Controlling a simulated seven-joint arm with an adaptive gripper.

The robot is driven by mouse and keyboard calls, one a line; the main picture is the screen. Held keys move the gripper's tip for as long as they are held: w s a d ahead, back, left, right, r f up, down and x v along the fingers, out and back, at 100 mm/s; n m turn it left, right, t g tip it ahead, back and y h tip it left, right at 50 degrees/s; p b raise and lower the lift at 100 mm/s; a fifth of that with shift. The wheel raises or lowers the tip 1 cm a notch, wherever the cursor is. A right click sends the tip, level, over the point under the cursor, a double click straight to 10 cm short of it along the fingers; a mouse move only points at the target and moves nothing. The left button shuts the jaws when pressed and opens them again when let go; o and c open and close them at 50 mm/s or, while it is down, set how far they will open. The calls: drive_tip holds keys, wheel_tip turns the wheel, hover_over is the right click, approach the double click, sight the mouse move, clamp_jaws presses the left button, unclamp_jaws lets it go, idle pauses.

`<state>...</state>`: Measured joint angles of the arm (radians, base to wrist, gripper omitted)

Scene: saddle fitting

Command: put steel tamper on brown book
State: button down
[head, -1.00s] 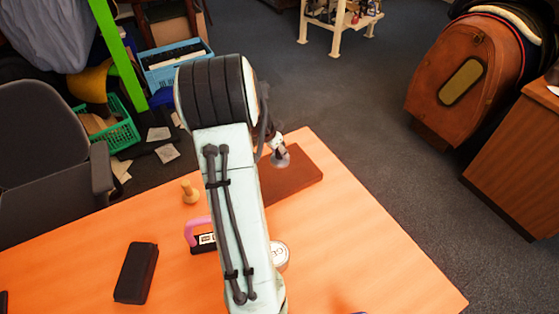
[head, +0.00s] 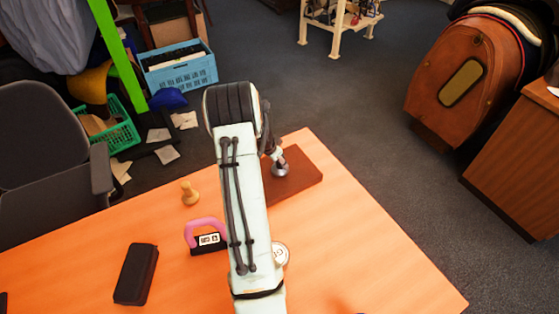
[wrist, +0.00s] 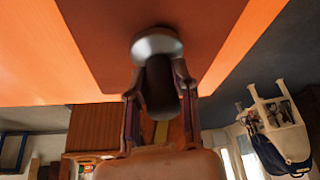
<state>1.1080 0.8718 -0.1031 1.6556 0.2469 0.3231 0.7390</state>
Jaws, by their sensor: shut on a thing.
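The brown book (head: 298,180) lies flat near the far right edge of the orange table. The steel tamper (head: 281,169) has a round metal base and a dark handle. My gripper (wrist: 160,85) is shut on the tamper's dark handle, and the tamper's metal base (wrist: 157,44) shows beyond the fingertips in the wrist view. In the head view the tamper is over the left part of the book, base down. I cannot tell whether the base touches the book. My arm hides most of the gripper and part of the book in the head view.
A wooden stamp-like piece (head: 189,193), a pink-handled block (head: 206,236), a black case (head: 136,273) and a round white-topped tin (head: 280,254) stand on the table (head: 350,250). The table's right side is mostly clear. A dark chair (head: 45,150) is at the left.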

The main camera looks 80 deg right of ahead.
drive_tip(key=c, duration=0.9)
unclamp_jaws()
drive_tip(key=shift+o, duration=0.2)
drive_tip(key=v, duration=1.2)
drive_tip(key=shift+w+r, duration=0.15)
drive_tip(key=shift+r, duration=0.05)
drive_tip(key=w+a+r+n+t+y, duration=0.1)
drive_tip(key=w+a+r+n, duration=0.15)
drive_tip(key=a, duration=0.45)
drive_tip(key=w+a+r+n+t+y, duration=0.1)
drive_tip(key=w+a+r+n, duration=0.1)
drive_tip(key=w+a+n, duration=0.35)
drive_tip(key=w+a+r+n+t, duration=0.1)
drive_tip(key=w+a+r+n, duration=0.1)
drive_tip(key=a, duration=0.6)
drive_tip(key=s+a+n+y, duration=0.1)
drive_tip(key=s+a+n, duration=0.2)
drive_tip(key=a, duration=0.4)
drive_tip(key=s+a+r+n+y, duration=0.1)
drive_tip(key=s+a+n, duration=0.3)
drive_tip(key=a+n, duration=0.2)
drive_tip(key=s+a+n+g+y, duration=0.1)
drive_tip(key=s+a+n, duration=0.3)
drive_tip(key=a, duration=0.6)
drive_tip(key=shift+a+r+n, duration=0.2)
drive_tip(key=shift+r+n, duration=0.2)
drive_tip(key=shift+n, duration=0.3)
